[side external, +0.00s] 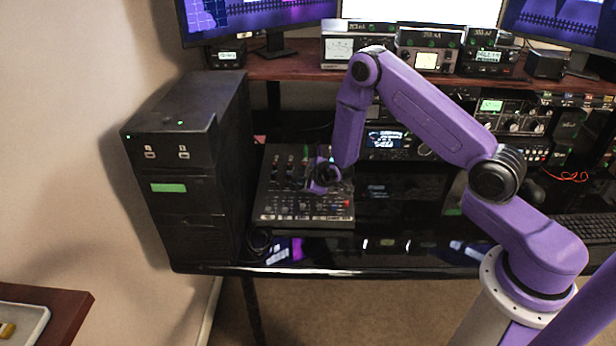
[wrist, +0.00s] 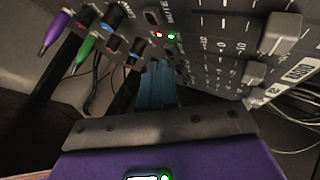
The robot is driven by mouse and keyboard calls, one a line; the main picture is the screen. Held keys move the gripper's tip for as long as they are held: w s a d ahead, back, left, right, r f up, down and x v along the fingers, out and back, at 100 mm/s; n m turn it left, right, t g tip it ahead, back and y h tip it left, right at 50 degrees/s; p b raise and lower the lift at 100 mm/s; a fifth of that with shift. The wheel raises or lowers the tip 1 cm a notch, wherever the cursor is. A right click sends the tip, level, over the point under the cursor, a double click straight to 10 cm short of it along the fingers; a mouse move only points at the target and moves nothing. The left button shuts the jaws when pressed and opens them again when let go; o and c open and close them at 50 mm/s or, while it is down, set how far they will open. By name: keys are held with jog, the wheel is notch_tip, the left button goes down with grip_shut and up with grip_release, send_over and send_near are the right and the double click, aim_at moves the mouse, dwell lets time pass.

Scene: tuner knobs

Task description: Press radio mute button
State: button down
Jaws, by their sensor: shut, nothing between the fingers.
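A grey mixer-like radio panel (side external: 290,212) lies on the black desk in the side view. In the wrist view the panel (wrist: 225,45) fills the upper right, with slider caps and printed marks. Lettering that seems to read MUTE sits near the top centre, beside a small oval button (wrist: 153,17). A red light and a green light glow just below it. My gripper (side external: 318,188) is low over the panel's middle. In the wrist view the blue-grey fingers of my gripper (wrist: 157,72) are together and empty, their tips close to the lights. Whether they touch the panel I cannot tell.
Purple and green plugs (wrist: 88,45) on black cables stand left of my fingers. A tall black computer case (side external: 185,165) stands left of the panel. Instruments (side external: 430,48) and screens line the shelf behind. The glossy desk front (side external: 390,245) is mostly clear.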

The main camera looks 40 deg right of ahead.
aim_at(304, 194)
jog(key=shift+f, duration=0.35)
dwell(0.3)
jog(key=shift+r, duration=0.85)
notch_tip(304, 194, up, 6)
jog(key=shift+s+a, duration=0.25)
dwell(0.4)
